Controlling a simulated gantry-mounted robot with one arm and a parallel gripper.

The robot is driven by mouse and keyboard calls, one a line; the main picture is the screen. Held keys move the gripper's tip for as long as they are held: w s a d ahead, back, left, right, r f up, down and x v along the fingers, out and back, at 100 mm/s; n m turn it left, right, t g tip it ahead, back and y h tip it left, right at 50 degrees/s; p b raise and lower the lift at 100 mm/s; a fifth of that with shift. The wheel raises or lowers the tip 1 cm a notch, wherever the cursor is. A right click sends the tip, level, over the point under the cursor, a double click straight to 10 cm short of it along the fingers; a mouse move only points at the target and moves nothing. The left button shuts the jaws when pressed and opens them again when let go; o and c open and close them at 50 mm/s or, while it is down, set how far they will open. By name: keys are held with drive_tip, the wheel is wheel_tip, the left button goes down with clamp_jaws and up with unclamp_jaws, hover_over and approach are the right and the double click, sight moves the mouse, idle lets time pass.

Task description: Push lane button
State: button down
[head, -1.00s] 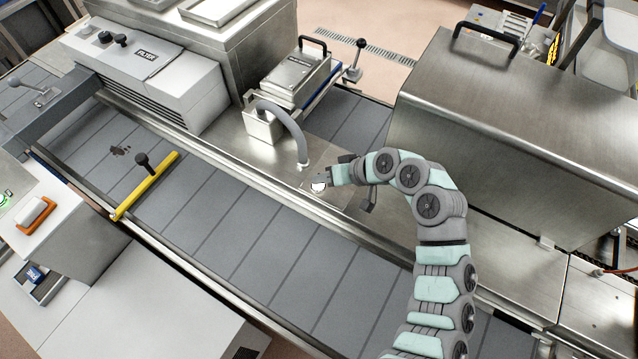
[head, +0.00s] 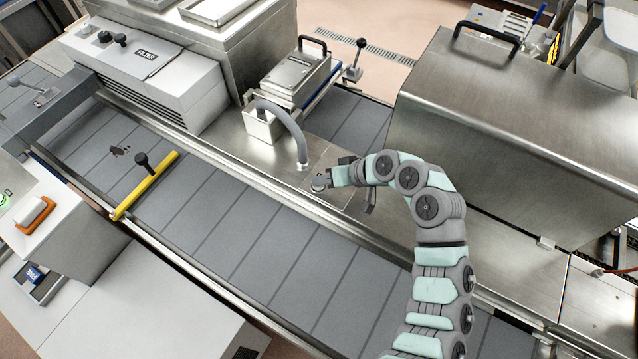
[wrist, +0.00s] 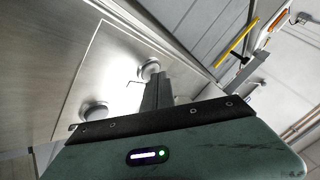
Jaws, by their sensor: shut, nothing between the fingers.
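A round button (head: 319,184) sits on the steel deck beside the belt, at the tip of my gripper (head: 331,180) in the head view. In the wrist view the button (wrist: 149,68) is a pale metal disc. The shut, empty fingers of my gripper (wrist: 157,84) overlap its near edge; whether they touch or press it I cannot tell. A second round metal knob (wrist: 95,112) stands on the same panel, to the left in the wrist view. The button's face looks dull grey in the head view.
A grey hose (head: 290,128) comes down to the deck just left of the button. A steel hood (head: 500,130) stands right of my arm. The grey slatted belt (head: 240,225) runs in front, with a yellow bar (head: 148,186) across it at left.

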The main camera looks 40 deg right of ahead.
sight(321, 187)
idle(0.3)
drive_tip(key=shift+a+r+p, duration=0.1)
drive_tip(key=shift+r+p, duration=0.35)
drive_tip(key=shift+p, duration=0.05)
wheel_tip(321, 187, up, 6)
drive_tip(key=p, duration=0.4)
drive_tip(key=shift+p, duration=0.3)
